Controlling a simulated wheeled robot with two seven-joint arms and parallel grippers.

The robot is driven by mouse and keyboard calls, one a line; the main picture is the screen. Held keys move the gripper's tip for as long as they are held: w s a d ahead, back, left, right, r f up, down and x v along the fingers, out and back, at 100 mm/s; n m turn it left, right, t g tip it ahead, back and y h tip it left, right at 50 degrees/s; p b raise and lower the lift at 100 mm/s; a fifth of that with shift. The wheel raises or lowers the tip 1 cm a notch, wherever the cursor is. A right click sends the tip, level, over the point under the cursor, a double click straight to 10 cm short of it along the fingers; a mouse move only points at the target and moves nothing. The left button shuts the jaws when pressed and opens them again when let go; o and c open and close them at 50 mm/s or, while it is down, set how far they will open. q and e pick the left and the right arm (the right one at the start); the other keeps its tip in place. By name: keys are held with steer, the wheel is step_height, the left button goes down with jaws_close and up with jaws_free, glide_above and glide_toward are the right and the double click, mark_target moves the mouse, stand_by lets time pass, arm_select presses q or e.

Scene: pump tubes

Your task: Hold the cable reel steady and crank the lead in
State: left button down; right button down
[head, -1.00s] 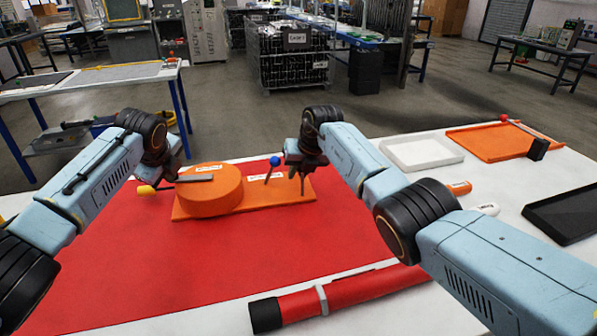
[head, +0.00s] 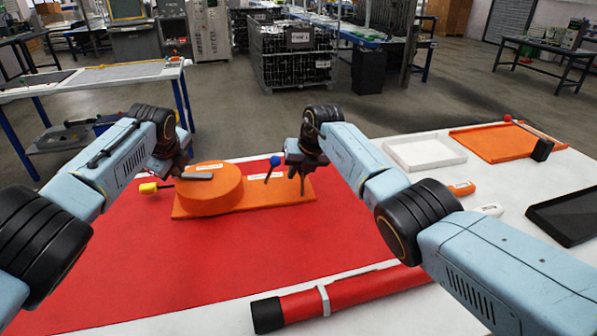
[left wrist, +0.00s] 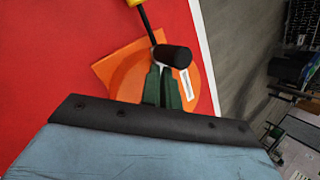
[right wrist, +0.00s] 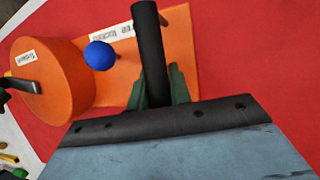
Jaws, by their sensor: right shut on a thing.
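The orange cable reel (head: 215,192) sits at the end of an orange base plate (head: 255,199) on the red mat. A grey crank arm (head: 197,176) lies across its top. A black crank handle (left wrist: 173,56) stands at my left fingertips in the left wrist view. My left gripper (head: 182,172) is over the reel's left side; whether its fingers are closed on the handle is unclear. A yellow lead end (head: 148,188) on a dark cord sticks out left. My right gripper (head: 302,178) is shut on a black post (right wrist: 148,45) at the plate's right end.
A blue-knobbed lever (head: 275,161) rises from the plate between the reel and my right gripper. A red tube (head: 350,293) lies in front. A white tray (head: 425,153), orange tray (head: 495,143) and black tray (head: 567,213) are right. The mat's front left is clear.

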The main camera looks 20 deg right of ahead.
arm_select(q)
steer(key=a+r, duration=0.3)
steer(key=r, duration=0.5)
steer(key=shift+r, duration=0.2)
stand_by(0.3)
steer(key=c, duration=2.1)
jaws_free()
steer(key=shift+r, duration=0.2)
jaws_close()
steer(key=w+d+v, duration=0.1)
steer(key=v, duration=0.8)
step_height(320, 180, down, 9)
steer(key=shift+d, duration=0.4)
steer(key=shift+r, duration=0.1)
